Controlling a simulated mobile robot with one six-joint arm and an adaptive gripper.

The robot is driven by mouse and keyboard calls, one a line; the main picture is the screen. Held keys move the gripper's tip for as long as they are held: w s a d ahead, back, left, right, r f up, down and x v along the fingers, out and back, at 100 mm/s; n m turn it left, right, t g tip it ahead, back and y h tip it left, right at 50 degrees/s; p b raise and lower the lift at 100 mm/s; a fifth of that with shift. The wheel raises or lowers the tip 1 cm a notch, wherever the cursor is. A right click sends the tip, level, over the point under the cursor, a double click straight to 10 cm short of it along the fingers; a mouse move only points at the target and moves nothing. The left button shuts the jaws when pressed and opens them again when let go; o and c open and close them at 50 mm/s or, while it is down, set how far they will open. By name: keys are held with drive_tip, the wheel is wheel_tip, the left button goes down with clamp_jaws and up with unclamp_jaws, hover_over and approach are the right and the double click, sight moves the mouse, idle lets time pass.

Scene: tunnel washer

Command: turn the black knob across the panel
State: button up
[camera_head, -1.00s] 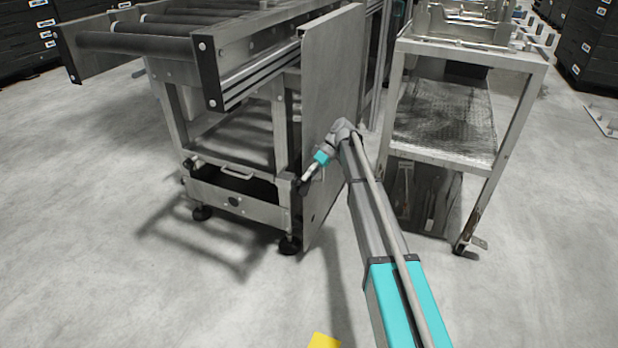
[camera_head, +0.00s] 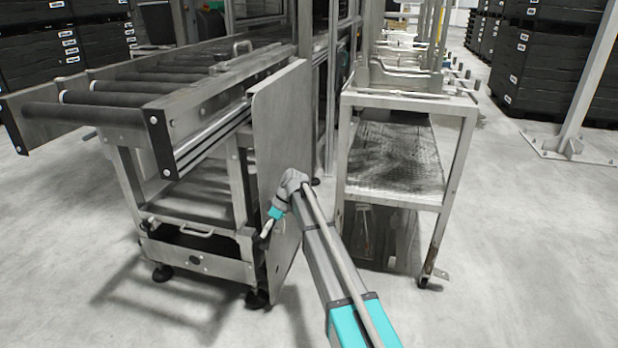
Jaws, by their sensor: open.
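The grey panel (camera_head: 283,120) stands upright at the end of the roller conveyor, in the middle of the view. My gripper (camera_head: 264,238) is open and small in the picture, at the panel's lower left edge, in front of the conveyor frame's corner leg. Whether it touches the panel or the leg, I cannot tell. A dark round spot (camera_head: 195,260) shows on the low front plate of the frame, left of my gripper. A small black piece (camera_head: 314,181) shows beside my wrist at the panel's right edge. I cannot tell whether either is the black knob.
The roller conveyor (camera_head: 190,100) fills the left. A metal shelf cart (camera_head: 410,195) stands close to the right of my arm. Black crates (camera_head: 550,60) are stacked at the back right, near a post (camera_head: 585,80). Open floor lies in front and at the right.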

drive_tip(key=t, duration=0.1)
drive_tip(key=s+t+h+p, duration=0.1)
drive_tip(key=t, duration=0.1)
drive_tip(key=n+t+h+p, duration=0.1)
drive_tip(key=shift+s+a+r+t, duration=0.2)
drive_tip(key=shift+s+t, duration=0.05)
drive_tip(key=shift+t, duration=0.05)
drive_tip(key=shift+p+v, duration=0.65)
drive_tip(key=shift+v, duration=0.1)
drive_tip(key=s+d+r+m+p, duration=0.1)
drive_tip(key=s+d+r+p, duration=0.2)
drive_tip(key=r+p, duration=0.4)
drive_tip(key=s+d+r+m+h+p, duration=0.1)
drive_tip(key=s+d+r+m+p, duration=0.1)
drive_tip(key=d+r+p, duration=0.3)
drive_tip(key=s+d+r+m+p, duration=0.2)
drive_tip(key=s+d+r+p, duration=0.2)
drive_tip(key=r+p, duration=0.7)
drive_tip(key=shift+s+h+p, duration=0.3)
drive_tip(key=shift+s+p, duration=0.15)
drive_tip(key=shift+s, duration=0.15)
drive_tip(key=shift+s+d, duration=0.1)
drive_tip(key=shift+d, duration=0.15)
